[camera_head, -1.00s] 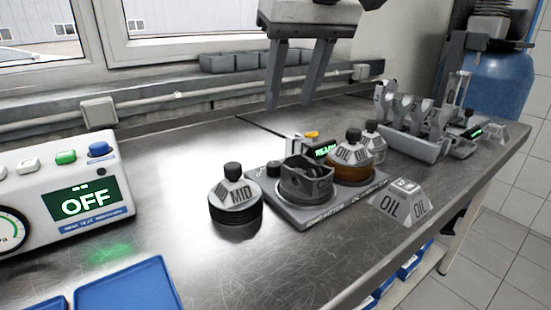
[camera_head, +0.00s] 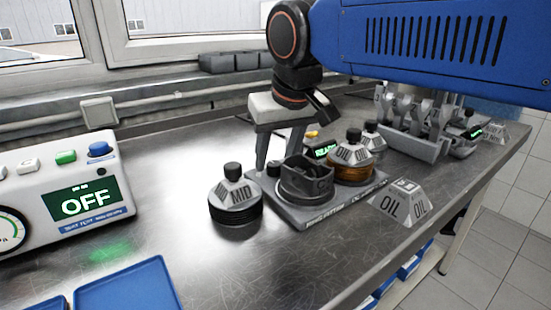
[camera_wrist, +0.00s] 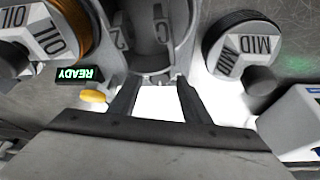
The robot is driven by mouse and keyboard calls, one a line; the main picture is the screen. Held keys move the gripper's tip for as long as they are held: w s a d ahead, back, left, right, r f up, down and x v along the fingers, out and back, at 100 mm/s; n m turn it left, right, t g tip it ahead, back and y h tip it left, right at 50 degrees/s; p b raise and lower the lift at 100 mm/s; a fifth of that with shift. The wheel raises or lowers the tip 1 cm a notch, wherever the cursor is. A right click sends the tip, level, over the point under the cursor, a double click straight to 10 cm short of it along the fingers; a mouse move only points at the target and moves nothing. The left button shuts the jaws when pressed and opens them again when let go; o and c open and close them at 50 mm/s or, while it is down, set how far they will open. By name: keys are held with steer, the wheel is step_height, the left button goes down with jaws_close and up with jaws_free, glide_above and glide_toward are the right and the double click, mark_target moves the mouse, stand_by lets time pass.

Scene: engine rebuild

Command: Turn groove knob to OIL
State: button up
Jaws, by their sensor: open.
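The grey fixture plate (camera_head: 326,212) carries a round grey piston-like part (camera_head: 306,185), which also shows in the wrist view (camera_wrist: 150,35) with the marks "2" and "C". A small dark knob (camera_head: 273,169) sits at the plate's left end; its setting cannot be read. A yellow knob-like piece (camera_wrist: 93,96) sits beside the green READY display (camera_wrist: 80,75). No piece is clearly labelled as the groove knob. My gripper (camera_head: 279,156) is open and empty, fingers pointing down behind the round part. In the wrist view its fingertips (camera_wrist: 160,80) stand apart near that part's edge.
A MID-labelled jar (camera_head: 236,205) stands left of the plate, an amber OIL jar (camera_head: 352,163) at its right. An OIL sign (camera_head: 391,206) is near the front edge. An OFF control box (camera_head: 70,195) and blue tray (camera_head: 130,288) are left.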

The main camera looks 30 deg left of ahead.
steer(key=shift+w+a+f, duration=0.15)
steer(key=shift+f, duration=0.35)
steer(key=c, duration=1)
steer(key=shift+n, duration=0.3)
steer(key=n, duration=0.1)
steer(key=n+g, duration=0.1)
steer(key=n, duration=0.1)
steer(key=shift+w+g+y, duration=0.15)
steer(key=shift+g+y, duration=0.15)
steer(key=n+g, duration=0.1)
steer(key=n, duration=0.1)
steer(key=n+g, duration=0.1)
steer(key=n, duration=0.2)
steer(key=shift+w+n, duration=0.15)
steer(key=shift+n, duration=0.15)
